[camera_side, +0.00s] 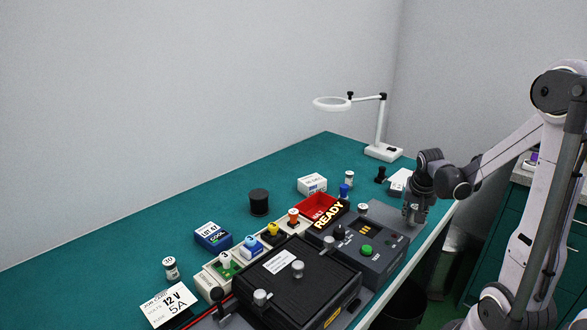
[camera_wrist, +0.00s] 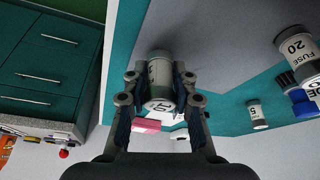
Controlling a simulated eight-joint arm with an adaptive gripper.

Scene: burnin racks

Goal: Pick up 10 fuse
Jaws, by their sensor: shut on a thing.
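My gripper (camera_wrist: 160,100) is shut on a small grey-white cylindrical fuse (camera_wrist: 160,72) in the wrist view. The fuse lies between the two fingers, and its end face shows a number that looks like 10. In the side view my gripper (camera_side: 414,218) hangs at the right end of the bench, beside the grey control box; the held fuse cannot be made out there. A fuse marked 20 (camera_wrist: 298,48) and one marked 5 (camera_wrist: 257,117) stand to the right in the wrist view.
A black case (camera_side: 300,290) and a grey control box (camera_side: 385,240) with a green button line the front edge. A READY sign (camera_side: 329,215), red tray (camera_side: 312,206), black cylinder (camera_side: 259,201) and another small canister (camera_side: 171,268) stand behind or left.

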